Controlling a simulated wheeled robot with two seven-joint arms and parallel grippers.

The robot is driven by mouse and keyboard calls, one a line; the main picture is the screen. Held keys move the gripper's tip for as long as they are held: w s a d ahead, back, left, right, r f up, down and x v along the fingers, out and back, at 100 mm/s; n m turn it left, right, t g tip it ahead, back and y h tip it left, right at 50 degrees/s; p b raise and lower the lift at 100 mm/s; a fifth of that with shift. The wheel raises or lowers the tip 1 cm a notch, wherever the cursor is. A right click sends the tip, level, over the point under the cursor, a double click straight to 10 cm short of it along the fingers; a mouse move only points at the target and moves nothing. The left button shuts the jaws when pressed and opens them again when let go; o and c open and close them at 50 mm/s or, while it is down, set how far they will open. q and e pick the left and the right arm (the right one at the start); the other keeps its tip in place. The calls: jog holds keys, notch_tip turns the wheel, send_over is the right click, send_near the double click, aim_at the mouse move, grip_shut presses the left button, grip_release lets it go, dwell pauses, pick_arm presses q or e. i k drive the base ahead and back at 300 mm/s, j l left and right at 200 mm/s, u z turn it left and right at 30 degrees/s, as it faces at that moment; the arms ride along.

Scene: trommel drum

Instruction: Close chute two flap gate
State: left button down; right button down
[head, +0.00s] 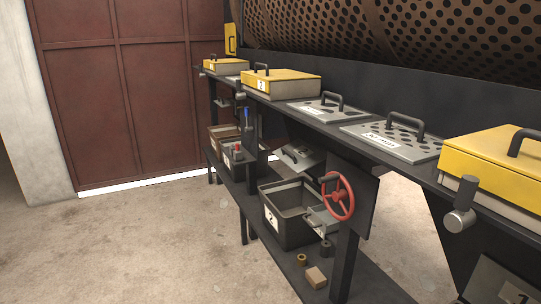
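A grey flap plate (299,155) with a dark bar handle and a small label that seems to read 2 sits under the bench in the head view. It is tilted, above and behind a dark open bin (289,232) labelled 2. Whether this flap is open or shut is hard to tell at this size; the bench leg and the red handwheel's mount stand near it. Neither of my grippers shows in the head view.
A red handwheel (340,198) juts out beside the bin. A yellow-lidded box (280,82) labelled 2 and perforated grey plates (395,139) with handles line the bench. A cylinder-ended lever (461,207) sticks out at right. Small blocks (316,277) lie on the lower shelf. Floor at left is clear.

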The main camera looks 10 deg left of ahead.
aim_at(300, 157)
jog(key=z, duration=0.4)
jog(key=i+j+z, duration=0.4)
jog(key=j+z, duration=0.15)
jog(key=i+j, duration=0.15)
jog(key=j, duration=0.2)
jog(key=i+j+z, duration=0.15)
jog(key=j, duration=0.2)
jog(key=i+j, duration=0.15)
jog(key=j, duration=0.2)
jog(key=i+j+z, duration=0.1)
jog(key=j, duration=0.25)
jog(key=i+j, duration=0.15)
jog(key=j, duration=0.25)
jog(key=i+j, duration=0.1)
jog(key=j, duration=0.25)
jog(key=i+j, duration=0.15)
jog(key=j, duration=0.2)
jog(key=i+j, duration=0.1)
jog(key=j, duration=0.25)
jog(key=z, duration=0.05)
